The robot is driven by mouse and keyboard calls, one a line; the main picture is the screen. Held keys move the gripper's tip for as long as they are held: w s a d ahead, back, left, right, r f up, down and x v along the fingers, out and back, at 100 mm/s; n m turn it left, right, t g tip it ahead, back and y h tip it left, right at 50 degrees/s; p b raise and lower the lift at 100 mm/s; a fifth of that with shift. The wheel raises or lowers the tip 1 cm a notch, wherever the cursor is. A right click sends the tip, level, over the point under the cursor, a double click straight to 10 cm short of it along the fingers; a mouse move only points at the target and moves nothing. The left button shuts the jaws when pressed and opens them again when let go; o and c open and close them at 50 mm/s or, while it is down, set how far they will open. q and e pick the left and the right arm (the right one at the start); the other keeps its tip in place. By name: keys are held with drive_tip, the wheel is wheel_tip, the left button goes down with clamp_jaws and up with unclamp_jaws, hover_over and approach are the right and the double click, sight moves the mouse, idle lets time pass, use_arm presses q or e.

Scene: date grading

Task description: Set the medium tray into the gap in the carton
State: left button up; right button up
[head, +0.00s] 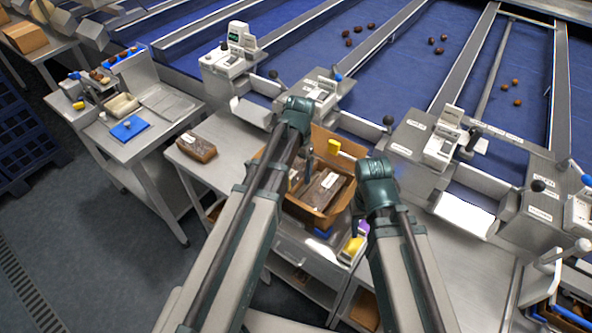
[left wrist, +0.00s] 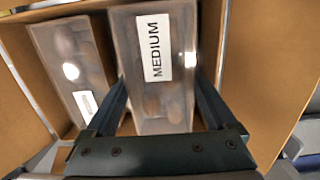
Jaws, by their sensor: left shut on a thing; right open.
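In the left wrist view my left gripper (left wrist: 160,88) is shut on the medium tray (left wrist: 165,108), a clear-lidded brown tray with a white MEDIUM label, with one finger at each long side. The held tray is between the walls of the open cardboard carton (left wrist: 262,70). Another tray (left wrist: 70,58) lies left of it in the carton. Whether the medium tray touches the carton floor cannot be told. In the head view the carton (head: 345,163) stands on the steel bench, partly behind my left arm. My right arm ends beside the carton, its fingers hidden.
A separate labelled brown tray (head: 197,148) lies on the bench left of the carton. Weighing units (head: 440,150) and blue conveyor lanes (head: 395,65) with loose dates are behind. A side table (head: 160,135) with a blue pad stands left. The bench right of my right arm is mostly clear.

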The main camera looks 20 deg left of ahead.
use_arm(q)
drive_tip(key=shift+f+b, duration=0.85)
drive_tip(key=shift+f, duration=0.05)
use_arm(e)
drive_tip(key=shift+f, duration=0.9)
use_arm(q)
drive_tip(key=o, duration=1.4)
drive_tip(key=shift+c, duration=0.2)
drive_tip(key=shift+r, duration=0.15)
use_arm(e)
drive_tip(key=shift+r, duration=0.15)
use_arm(q)
wheel_tip(320, 180, up, 12)
drive_tip(key=p, duration=1.2)
use_arm(e)
wheel_tip(320, 180, up, 12)
